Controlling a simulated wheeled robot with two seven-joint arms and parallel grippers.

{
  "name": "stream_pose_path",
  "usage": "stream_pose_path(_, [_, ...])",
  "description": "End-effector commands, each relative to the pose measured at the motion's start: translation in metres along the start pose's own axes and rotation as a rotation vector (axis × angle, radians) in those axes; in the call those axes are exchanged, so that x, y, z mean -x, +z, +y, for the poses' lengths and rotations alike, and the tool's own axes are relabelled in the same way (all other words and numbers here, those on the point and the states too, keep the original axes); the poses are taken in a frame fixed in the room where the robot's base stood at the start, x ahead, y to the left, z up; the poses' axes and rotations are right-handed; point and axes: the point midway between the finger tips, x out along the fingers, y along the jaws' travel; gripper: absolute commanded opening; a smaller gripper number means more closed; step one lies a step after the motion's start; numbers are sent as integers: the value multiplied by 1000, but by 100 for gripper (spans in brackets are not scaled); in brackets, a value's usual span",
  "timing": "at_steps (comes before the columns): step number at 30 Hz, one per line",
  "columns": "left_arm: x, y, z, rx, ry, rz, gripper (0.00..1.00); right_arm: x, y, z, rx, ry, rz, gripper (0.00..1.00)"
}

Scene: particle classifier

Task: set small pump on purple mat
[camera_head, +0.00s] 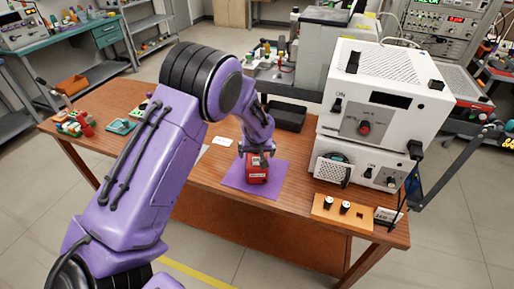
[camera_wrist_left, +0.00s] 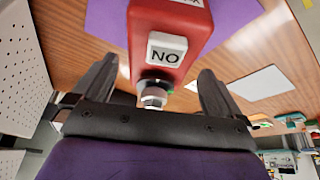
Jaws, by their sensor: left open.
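The small pump, a red block (camera_head: 257,173) with a white label, stands on the purple mat (camera_head: 237,182) near the front of the wooden table. In the left wrist view the pump (camera_wrist_left: 172,22) shows a white "NO" tag and a metal fitting at its near end, with the purple mat (camera_wrist_left: 235,22) behind it. My left gripper (camera_head: 257,156) is just above the pump. In the left wrist view its fingers (camera_wrist_left: 157,84) are spread on either side of the fitting, with gaps on both sides. My right gripper is not in view.
White instrument boxes (camera_head: 385,88) stand stacked right of the mat. A wooden block with knobs (camera_head: 343,213) sits at the front right. A black tray (camera_head: 287,115) is behind the mat. A white card (camera_head: 222,141) and coloured parts (camera_head: 75,123) lie to the left.

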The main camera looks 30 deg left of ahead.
Motion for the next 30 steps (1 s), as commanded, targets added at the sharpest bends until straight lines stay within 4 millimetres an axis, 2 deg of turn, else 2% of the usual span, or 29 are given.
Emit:
stream_pose_path(3, [32,-1,1,-1,2,5,100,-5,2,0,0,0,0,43])
stream_pose_path(6, [56,0,0,-1,1,3,100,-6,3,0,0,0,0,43])
stream_pose_path(12, [81,0,0,-1,1,1,100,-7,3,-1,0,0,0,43])
stream_pose_path(30, [84,0,0,-1,0,0,100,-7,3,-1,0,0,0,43])
